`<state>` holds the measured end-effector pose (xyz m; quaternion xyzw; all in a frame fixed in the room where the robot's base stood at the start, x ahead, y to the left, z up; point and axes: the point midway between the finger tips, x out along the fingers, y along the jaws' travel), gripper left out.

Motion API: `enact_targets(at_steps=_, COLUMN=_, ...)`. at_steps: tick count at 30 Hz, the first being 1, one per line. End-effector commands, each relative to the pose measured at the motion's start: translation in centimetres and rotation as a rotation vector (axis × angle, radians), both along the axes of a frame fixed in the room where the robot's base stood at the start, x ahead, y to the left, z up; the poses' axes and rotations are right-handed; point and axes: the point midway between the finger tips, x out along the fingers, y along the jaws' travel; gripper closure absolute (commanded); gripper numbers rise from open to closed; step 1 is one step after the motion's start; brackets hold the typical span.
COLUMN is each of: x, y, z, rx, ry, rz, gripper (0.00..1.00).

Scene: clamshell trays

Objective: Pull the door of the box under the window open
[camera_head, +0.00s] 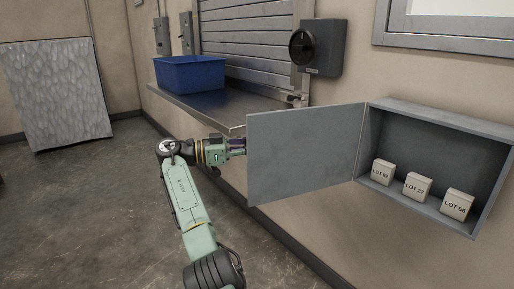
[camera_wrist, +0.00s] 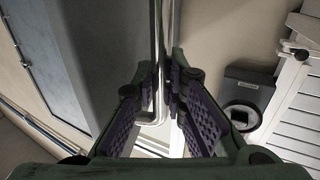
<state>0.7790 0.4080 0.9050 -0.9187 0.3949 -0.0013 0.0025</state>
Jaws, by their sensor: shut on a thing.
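The grey box (camera_head: 438,117) is on the wall below the window (camera_head: 450,42). Its door (camera_head: 302,155) stands wide open, swung out to the left, with the hinge side at the box's left edge. My gripper (camera_wrist: 165,85) is shut on the door's handle (camera_wrist: 154,55), a thin metal bar, in the wrist view. In the head view the door hides my fingertips and the handle; my wrist is behind the door's left edge. The door also fills the left of the wrist view (camera_wrist: 85,50).
Inside the box stand three small white blocks labelled LOT (camera_head: 418,187). A dark switch box (camera_head: 318,48) is on the wall left of the window. A metal counter (camera_head: 205,108) with a blue bin (camera_head: 190,75) is behind my arm.

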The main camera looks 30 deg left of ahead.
Motion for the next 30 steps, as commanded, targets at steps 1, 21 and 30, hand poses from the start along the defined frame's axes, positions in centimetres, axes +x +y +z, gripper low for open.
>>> enact_targets(at_steps=1, x=0.0, y=0.0, z=-0.1, rx=-0.001, ry=0.002, rz=0.0, gripper=1.0)
enact_targets(at_steps=21, x=0.0, y=0.0, z=0.0, rx=0.0, ry=0.001, rz=0.0, gripper=0.79)
enact_targets(at_steps=30, x=-2.3, y=2.5, z=0.1, rx=-0.001, ry=0.001, rz=0.003, gripper=0.79)
